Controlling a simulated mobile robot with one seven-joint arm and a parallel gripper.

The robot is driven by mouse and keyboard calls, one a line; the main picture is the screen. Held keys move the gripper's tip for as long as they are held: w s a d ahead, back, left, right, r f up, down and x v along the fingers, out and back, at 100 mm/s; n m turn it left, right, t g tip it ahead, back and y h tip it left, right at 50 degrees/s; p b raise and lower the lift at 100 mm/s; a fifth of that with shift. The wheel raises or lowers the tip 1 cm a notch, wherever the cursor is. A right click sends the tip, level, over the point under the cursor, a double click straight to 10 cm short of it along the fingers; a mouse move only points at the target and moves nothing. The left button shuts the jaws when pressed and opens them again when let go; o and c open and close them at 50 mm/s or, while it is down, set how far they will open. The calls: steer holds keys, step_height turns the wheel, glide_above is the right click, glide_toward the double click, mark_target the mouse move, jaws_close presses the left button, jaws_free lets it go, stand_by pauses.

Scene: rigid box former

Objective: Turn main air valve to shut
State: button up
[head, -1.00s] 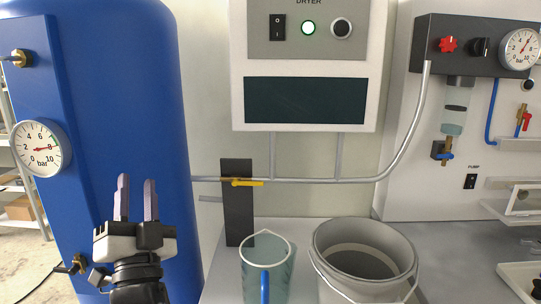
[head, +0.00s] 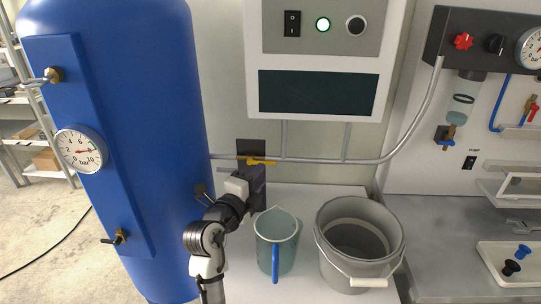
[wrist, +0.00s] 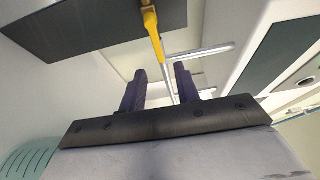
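The main air valve's yellow handle (head: 258,161) lies along the grey pipe, in front of a dark plate (head: 247,148). The handle also shows in the wrist view (wrist: 153,35), just beyond the fingertips and roughly in line with the gap between them. My gripper (head: 257,178) is just below the handle in the head view, pointing toward the plate. In the wrist view my gripper (wrist: 158,75) has its two fingers apart with nothing held between them. The fingertips are partly hidden in the head view, and I see no contact with the handle.
A clear jug (head: 276,245) with a blue handle and a grey bucket (head: 359,240) stand on the bench right of my arm. The blue tank (head: 160,130) with its gauge (head: 81,149) is at left. The dryer (head: 322,60) hangs above the pipe.

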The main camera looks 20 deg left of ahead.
mark_target(270, 164)
steer(key=w+p, duration=0.1)
steer(key=w, duration=0.3)
steer(key=w+p, duration=0.1)
steer(key=w, duration=0.1)
steer(key=shift+d+r+p, duration=0.15)
steer(key=shift+d+p, duration=0.15)
steer(key=shift+p, duration=0.05)
steer(key=shift+w, duration=0.7)
jaws_close()
steer(key=shift+f, duration=0.2)
